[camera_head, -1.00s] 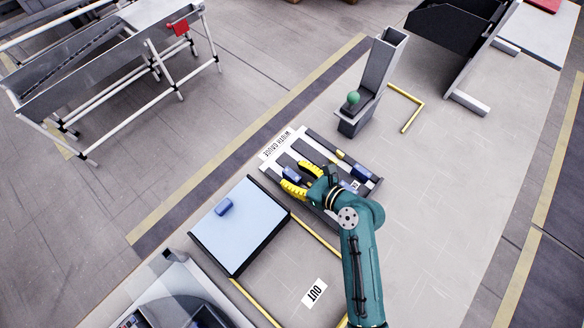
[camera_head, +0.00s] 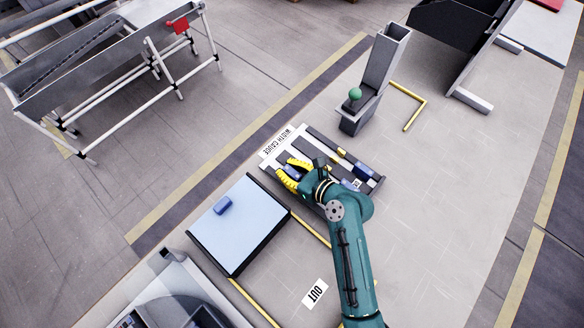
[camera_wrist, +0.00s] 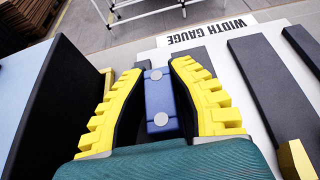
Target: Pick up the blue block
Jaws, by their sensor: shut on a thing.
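My gripper (camera_head: 292,173) is over the left side of the width gauge (camera_head: 277,146), with its yellow fingers closed on a blue block (camera_wrist: 159,98). In the wrist view, the block stands between the two yellow fingers, touching both, and shows two pale round spots on its face. In the head view, the held block (camera_head: 292,172) is partly covered by the fingers. Another blue block (camera_head: 222,205) lies on the pale blue tray top.
The pale blue tray (camera_head: 240,235) with dark sides stands left of the gauge. A grey post with a green knob (camera_head: 355,94) stands behind it. An OUT label (camera_head: 314,293) lies on the open table. Yellow pieces (camera_wrist: 296,158) sit on the gauge.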

